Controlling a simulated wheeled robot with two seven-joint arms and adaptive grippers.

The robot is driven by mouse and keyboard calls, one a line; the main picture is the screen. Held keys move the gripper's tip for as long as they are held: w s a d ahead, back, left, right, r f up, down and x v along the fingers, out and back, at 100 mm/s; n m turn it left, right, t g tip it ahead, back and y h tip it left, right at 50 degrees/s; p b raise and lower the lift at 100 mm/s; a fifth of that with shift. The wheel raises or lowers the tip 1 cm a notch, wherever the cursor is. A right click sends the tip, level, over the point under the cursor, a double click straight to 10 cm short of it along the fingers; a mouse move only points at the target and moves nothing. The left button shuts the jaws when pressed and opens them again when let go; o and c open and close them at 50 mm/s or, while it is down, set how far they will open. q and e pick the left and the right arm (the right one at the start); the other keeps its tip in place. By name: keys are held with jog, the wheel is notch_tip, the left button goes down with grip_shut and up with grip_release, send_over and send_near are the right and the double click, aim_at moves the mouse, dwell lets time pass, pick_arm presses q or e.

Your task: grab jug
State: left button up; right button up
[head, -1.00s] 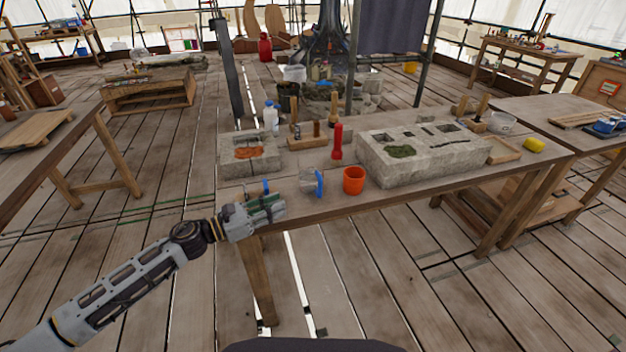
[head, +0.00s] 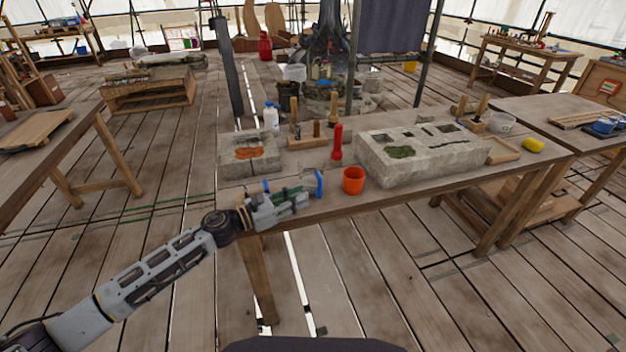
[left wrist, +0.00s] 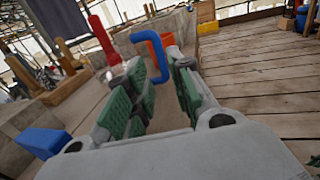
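The jug is a small clear vessel (head: 308,177) with a blue handle (head: 319,184), near the front edge of the workbench (head: 335,208). Its clear body is hard to make out behind my gripper. My left gripper (head: 303,199) is at the bench's front edge, close to the jug and pointing at the handle. In the left wrist view the blue handle (left wrist: 163,70) stands at the fingertips, between the green-padded fingers (left wrist: 154,92), which are apart. I cannot tell whether either finger touches it. My right gripper is not in view.
An orange cup (head: 353,181) stands just right of the jug. A red flashlight-like object (head: 337,143), a white bottle (head: 271,118) and stone blocks (head: 425,152) stand behind. A blue item (left wrist: 42,142) lies beside my gripper.

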aim_at(314, 179)
pick_arm(q)
jog(key=shift+w+d, duration=0.2)
jog(key=shift+d, duration=0.1)
jog(key=shift+w+d, duration=0.1)
jog(key=shift+d, duration=0.05)
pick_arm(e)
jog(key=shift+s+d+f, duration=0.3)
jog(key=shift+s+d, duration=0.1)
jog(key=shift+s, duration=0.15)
pick_arm(q)
jog(key=shift+d, duration=0.1)
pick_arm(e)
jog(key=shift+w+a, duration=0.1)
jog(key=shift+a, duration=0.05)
pick_arm(q)
jog(key=shift+w+d, duration=0.2)
jog(key=shift+w+d+r, duration=0.1)
jog(key=shift+w+d, duration=0.25)
jog(key=shift+d, duration=0.2)
jog(key=shift+x, duration=1.25)
jog(key=shift+w+d, duration=0.2)
jog(key=shift+d, duration=0.2)
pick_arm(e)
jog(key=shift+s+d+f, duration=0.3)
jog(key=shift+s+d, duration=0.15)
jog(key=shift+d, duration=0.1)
